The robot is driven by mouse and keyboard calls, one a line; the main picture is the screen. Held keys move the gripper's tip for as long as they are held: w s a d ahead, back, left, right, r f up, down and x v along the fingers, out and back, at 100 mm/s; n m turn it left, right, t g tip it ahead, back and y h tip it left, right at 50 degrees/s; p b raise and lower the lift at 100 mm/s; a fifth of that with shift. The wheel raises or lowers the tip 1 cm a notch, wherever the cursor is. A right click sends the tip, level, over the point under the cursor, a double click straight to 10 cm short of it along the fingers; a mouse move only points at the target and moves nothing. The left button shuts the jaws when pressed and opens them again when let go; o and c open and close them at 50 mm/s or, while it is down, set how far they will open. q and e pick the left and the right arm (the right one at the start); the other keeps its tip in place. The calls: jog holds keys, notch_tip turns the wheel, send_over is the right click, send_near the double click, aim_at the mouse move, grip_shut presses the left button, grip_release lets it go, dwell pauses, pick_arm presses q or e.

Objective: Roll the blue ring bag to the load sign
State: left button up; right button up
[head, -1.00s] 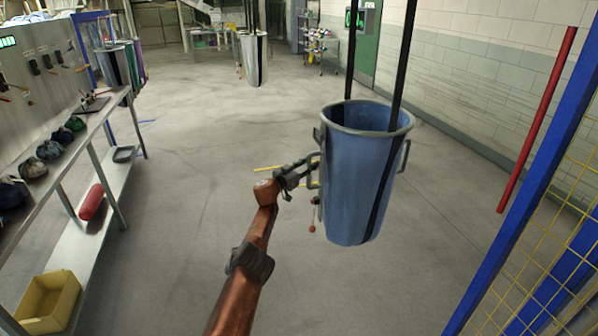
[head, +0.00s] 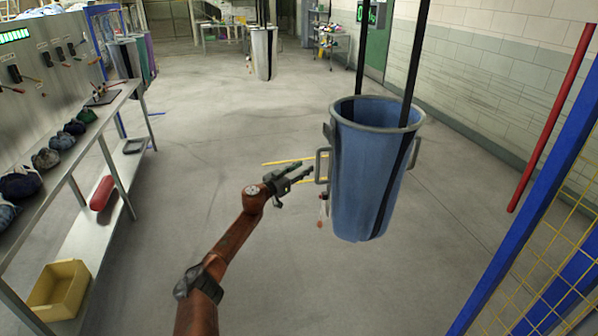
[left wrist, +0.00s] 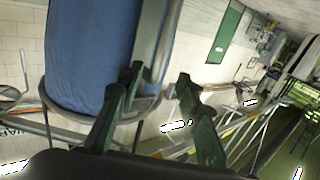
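The blue bag (head: 362,185) hangs upright from two black straps, right of centre in the head view. It has a grey ring rim and a grey side handle (head: 321,166) on its left. It fills the upper left of the left wrist view (left wrist: 88,55). My left gripper (head: 308,172) is just left of that handle, with its fingers apart. In the left wrist view the fingers (left wrist: 158,82) are spread, with the grey handle bar close to the left finger. I see no grip on it. My right gripper is out of view. No sign readable as load shows.
A workbench (head: 120,97) with dark bundles and a yellow bin (head: 58,290) stands left. A blue post (head: 535,200) with yellow mesh and a red pole (head: 552,118) are at right. A pale hanging bag (head: 264,55) is farther back. Floor between is open.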

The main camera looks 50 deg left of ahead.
pick_arm(q)
jog(key=shift+s+d, duration=0.25)
jog(key=shift+s, duration=0.75)
